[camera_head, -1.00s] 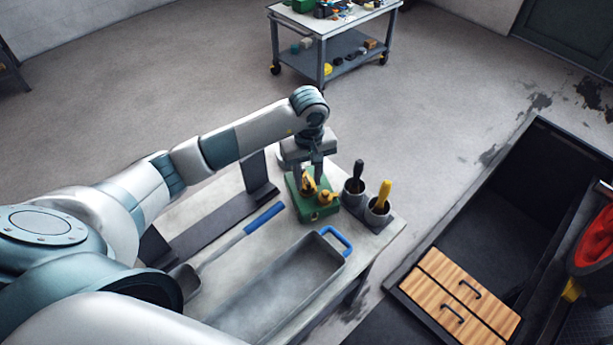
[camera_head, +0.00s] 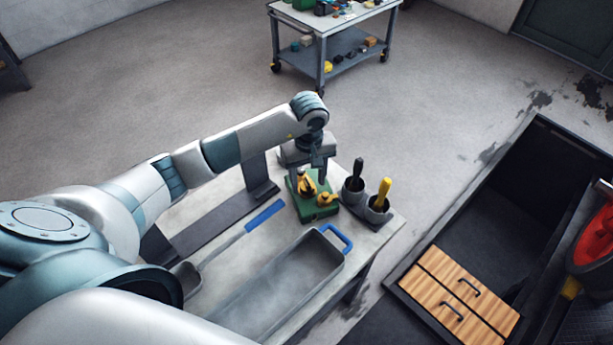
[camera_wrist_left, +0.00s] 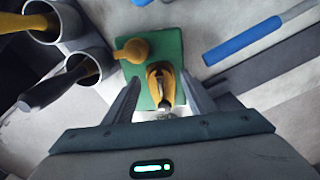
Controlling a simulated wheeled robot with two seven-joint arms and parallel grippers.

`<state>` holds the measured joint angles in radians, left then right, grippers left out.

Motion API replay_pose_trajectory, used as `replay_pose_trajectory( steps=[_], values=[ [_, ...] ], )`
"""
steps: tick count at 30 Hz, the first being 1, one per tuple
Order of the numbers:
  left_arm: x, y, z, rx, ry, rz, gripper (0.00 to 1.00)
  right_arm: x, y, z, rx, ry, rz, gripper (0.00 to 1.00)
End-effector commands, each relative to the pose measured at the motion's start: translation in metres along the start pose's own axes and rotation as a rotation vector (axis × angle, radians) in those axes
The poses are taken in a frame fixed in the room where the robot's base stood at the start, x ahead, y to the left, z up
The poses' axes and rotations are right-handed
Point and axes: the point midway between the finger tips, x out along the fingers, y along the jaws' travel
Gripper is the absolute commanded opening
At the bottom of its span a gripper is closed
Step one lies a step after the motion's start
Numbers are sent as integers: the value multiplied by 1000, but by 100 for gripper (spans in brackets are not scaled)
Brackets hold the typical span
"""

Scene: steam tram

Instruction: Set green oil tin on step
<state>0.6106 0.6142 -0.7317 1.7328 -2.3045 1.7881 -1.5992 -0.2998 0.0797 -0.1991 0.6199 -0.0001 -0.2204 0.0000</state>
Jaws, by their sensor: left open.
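The green oil tin (camera_head: 318,212), with a yellow spout and cap on top, stands on the grey table. It also shows in the left wrist view (camera_wrist_left: 165,40), seen from above. My left gripper (camera_head: 309,177) is over the tin, pointing down. In the left wrist view my open left gripper (camera_wrist_left: 160,82) has one finger on each side of the tin's near part, around the yellow piece. Whether the fingers touch the tin cannot be told. Wooden slatted panels (camera_head: 440,290) with dark handles lie at the lower right; I cannot tell whether they are the step. My right gripper is not in view.
Two grey cups (camera_head: 378,210) with black and yellow handles stand close right of the tin. A blue-handled shovel (camera_head: 230,240) and a grey tray (camera_head: 285,285) lie on the table. A dark pit (camera_head: 490,215) is at the right; a cart (camera_head: 340,50) stands behind.

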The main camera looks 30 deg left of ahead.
Motion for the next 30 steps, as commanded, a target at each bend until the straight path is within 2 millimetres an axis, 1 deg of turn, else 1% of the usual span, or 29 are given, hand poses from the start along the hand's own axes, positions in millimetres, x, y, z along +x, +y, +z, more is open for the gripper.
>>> replay_pose_trajectory(
  steps=[5,8,14,24,30],
  values=[
    [-4,0,0,0,0,0,51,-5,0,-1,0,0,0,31],
    [-10,0,-1,0,3,1,51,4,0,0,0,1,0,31],
    [-37,1,-2,1,4,3,51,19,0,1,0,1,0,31],
    [-93,1,-1,0,5,3,51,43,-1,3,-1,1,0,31],
    [-115,0,-1,0,3,2,51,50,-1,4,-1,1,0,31]
  ],
)
